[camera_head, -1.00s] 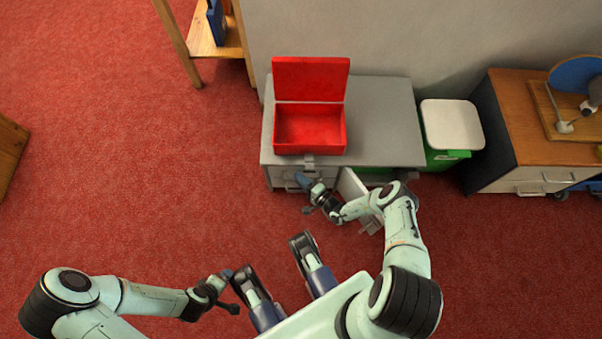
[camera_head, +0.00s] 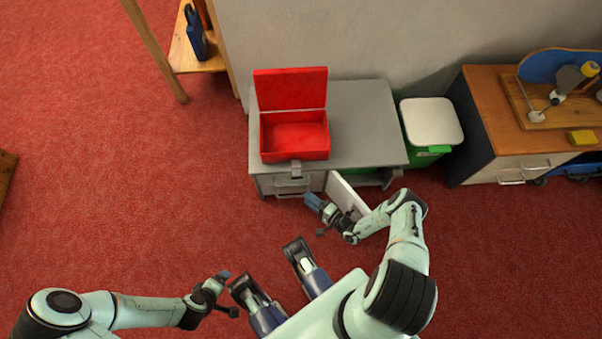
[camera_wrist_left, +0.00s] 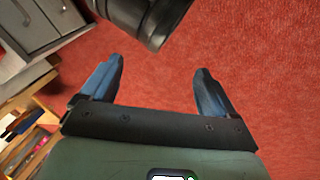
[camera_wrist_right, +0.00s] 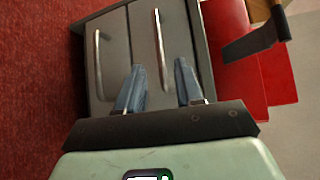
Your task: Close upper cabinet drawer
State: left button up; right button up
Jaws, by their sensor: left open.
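The grey cabinet (camera_head: 365,120) stands against the wall with two drawers at its front left. The upper drawer (camera_wrist_right: 150,30) and the lower drawer (camera_wrist_right: 105,30) show in the right wrist view, each with a bar handle. Their faces look about level; I cannot tell whether a small gap remains. My right gripper (camera_head: 316,204) is in front of the cabinet, open and empty. In the right wrist view its fingers (camera_wrist_right: 158,88) point at the drawers, with the upper handle (camera_wrist_right: 160,50) between them in the picture. My left gripper (camera_head: 219,279) is open and empty above the carpet.
An open red box (camera_head: 294,142) sits on the cabinet top. The cabinet's white door (camera_head: 345,194) stands open close to my right arm. A green bin with a white lid (camera_head: 432,122) and a wooden-topped bench (camera_head: 500,112) stand to the right. Carpet is free at left.

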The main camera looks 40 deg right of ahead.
jog(key=shift+v, duration=1.25)
